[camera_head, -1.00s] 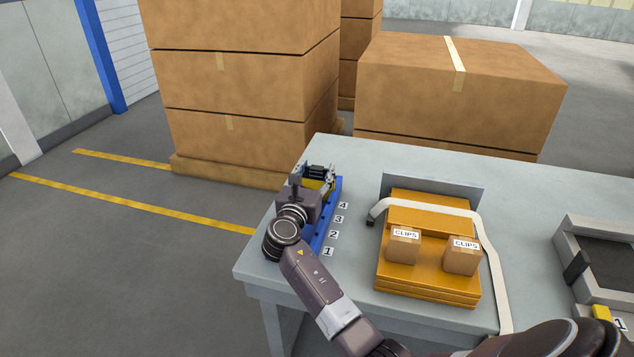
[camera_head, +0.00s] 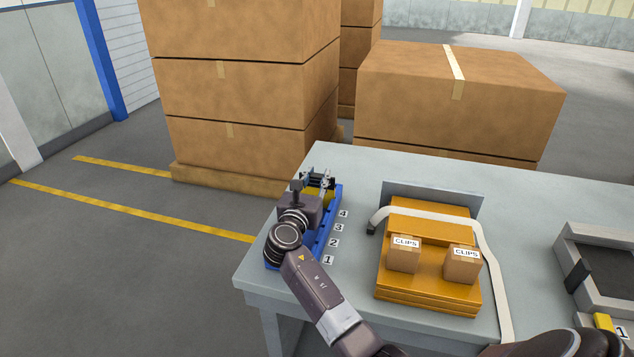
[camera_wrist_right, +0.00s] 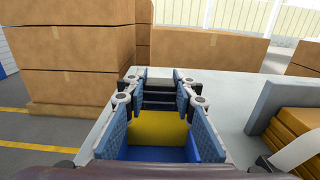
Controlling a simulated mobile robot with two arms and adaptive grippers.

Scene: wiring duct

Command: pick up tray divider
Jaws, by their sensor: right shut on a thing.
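A yellow piece, which I take for the tray divider (camera_head: 318,192), is at the far end of a long blue tray (camera_head: 325,236) on the table's left side. My right gripper (camera_head: 314,180) is over that end. In the wrist view, the yellow piece (camera_wrist_right: 157,128) spans the space between the two blue-padded fingers (camera_wrist_right: 158,88), which are shut on it. Blue tray surface shows below it and dark slatted parts show beyond it. Whether the piece still touches the tray is hidden. My left gripper is not in view.
Number labels 1 to 4 (camera_head: 333,242) lie right of the tray. An orange stand (camera_head: 425,285) with two CLIPS boxes (camera_head: 404,254) and a pale strip (camera_head: 488,262) stands further right. A grey frame (camera_head: 590,285) is at the right edge. Cartons (camera_head: 240,90) stand behind the table.

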